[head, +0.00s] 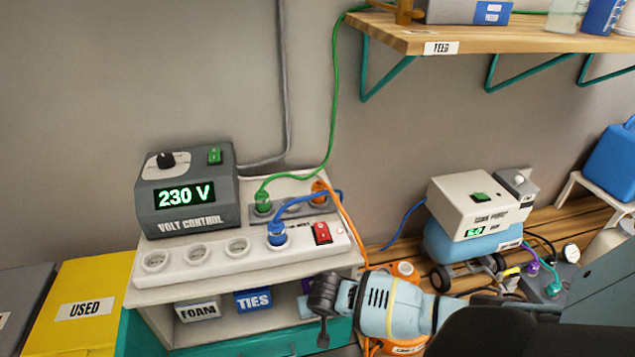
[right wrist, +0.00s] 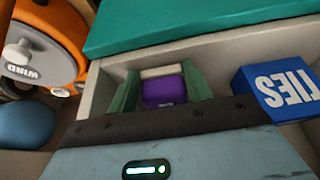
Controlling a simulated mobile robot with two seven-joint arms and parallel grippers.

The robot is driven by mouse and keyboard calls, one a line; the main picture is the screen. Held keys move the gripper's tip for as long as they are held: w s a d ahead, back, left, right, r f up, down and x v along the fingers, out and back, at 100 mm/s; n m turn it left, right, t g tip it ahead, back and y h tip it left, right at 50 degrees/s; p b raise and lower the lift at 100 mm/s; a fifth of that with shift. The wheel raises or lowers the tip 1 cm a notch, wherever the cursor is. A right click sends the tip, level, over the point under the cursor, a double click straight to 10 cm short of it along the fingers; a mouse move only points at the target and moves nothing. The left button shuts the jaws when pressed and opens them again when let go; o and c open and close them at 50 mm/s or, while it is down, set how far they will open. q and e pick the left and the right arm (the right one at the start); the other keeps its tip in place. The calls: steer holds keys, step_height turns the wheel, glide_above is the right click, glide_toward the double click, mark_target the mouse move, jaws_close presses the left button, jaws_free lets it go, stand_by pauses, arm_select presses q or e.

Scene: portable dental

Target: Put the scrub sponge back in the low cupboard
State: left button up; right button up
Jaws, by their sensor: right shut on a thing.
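The scrub sponge (right wrist: 165,90), purple with a pale layer, sits between the two green fingers of my right gripper (right wrist: 160,92) in the right wrist view. The gripper is shut on it. In the head view my right gripper (head: 309,298) reaches from the right into the right end of the low cupboard (head: 170,338), a pale open compartment under the socket bench. A bit of purple shows at its tip there; most of the sponge is hidden. The blue TIES box (head: 253,301) is beside it, and it also shows in the right wrist view (right wrist: 275,88). My left gripper is out of view.
A FOAM box (head: 198,312) stands left of the TIES box. The volt control unit (head: 187,190) and socket strip (head: 196,251) are above. A yellow USED bin (head: 85,310) is at left. An orange WIND machine (right wrist: 45,45) and orange cable (head: 352,225) are close to the arm.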

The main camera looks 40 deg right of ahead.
steer(key=shift+f, duration=0.2)
steer(key=o, duration=1)
steer(key=shift+c, duration=0.2)
steer(key=shift+a+r, duration=0.1)
steer(key=shift+r, duration=0.35)
steer(key=p+v, duration=0.4)
steer(key=v, duration=0.3)
steer(key=shift+p, duration=0.3)
